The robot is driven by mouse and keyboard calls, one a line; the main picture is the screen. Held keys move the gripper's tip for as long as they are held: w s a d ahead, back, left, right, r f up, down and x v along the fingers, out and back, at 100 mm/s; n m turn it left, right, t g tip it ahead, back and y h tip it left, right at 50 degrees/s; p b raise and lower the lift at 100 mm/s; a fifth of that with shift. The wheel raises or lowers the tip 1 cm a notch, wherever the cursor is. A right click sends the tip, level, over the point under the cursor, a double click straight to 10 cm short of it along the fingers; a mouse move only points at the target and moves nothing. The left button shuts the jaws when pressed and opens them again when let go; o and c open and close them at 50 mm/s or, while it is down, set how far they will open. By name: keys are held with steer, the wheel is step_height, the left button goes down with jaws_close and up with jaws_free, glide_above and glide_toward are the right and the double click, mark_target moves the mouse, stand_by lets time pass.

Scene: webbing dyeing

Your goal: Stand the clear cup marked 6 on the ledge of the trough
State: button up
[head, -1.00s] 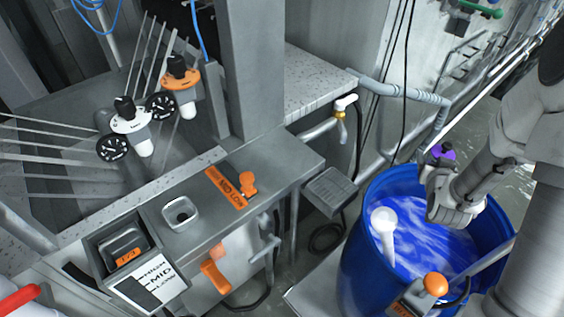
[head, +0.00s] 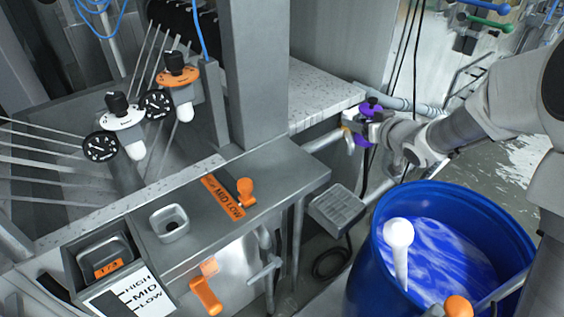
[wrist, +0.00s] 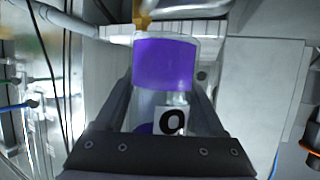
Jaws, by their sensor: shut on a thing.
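My gripper (head: 366,120) is shut on a clear cup (wrist: 165,66) holding purple liquid. The cup's purple also shows in the head view (head: 371,104). A white label with a black round digit, partly hidden, sits between the fingers in the wrist view; I cannot read it surely. The speckled grey ledge (head: 318,90) of the trough runs along the back. My gripper is at the ledge's right end, and I cannot tell whether the cup is above it or beside it. The cup appears held off any surface.
A blue barrel (head: 375,265) of blue liquid with a white-knobbed rod (head: 398,235) stands front right. A steel bench (head: 285,180) with an orange-labelled lever is left of my gripper. A grey post (head: 255,75) rises by the ledge. The ledge's visible top between post and gripper is clear.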

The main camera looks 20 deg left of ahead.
steer(key=s+a+r+n+g+y+p, duration=0.1)
steer(key=a+r+n+g+y, duration=0.15)
steer(key=a, duration=0.25)
steer(key=s+a+r+n+g+y, duration=0.1)
steer(key=s+a+r, duration=0.15)
steer(key=a, duration=0.25)
steer(key=s+a+f+b, duration=0.1)
steer(key=s+a+f, duration=0.1)
steer(key=s+a+f+b, duration=0.2)
steer(key=a, duration=0.1)
steer(key=s+a+f+b, duration=0.1)
steer(key=s+a+f, duration=0.1)
steer(key=s+a, duration=0.1)
steer(key=shift+s+a+f, duration=0.1)
steer(key=shift+a+f, duration=0.05)
steer(key=shift+f, duration=0.1)
steer(key=shift+f+b, duration=0.65)
steer(key=shift+f, duration=1.35)
steer(key=shift+f, duration=0.25)
steer(key=o, duration=1.6)
steer(key=shift+r, duration=0.1)
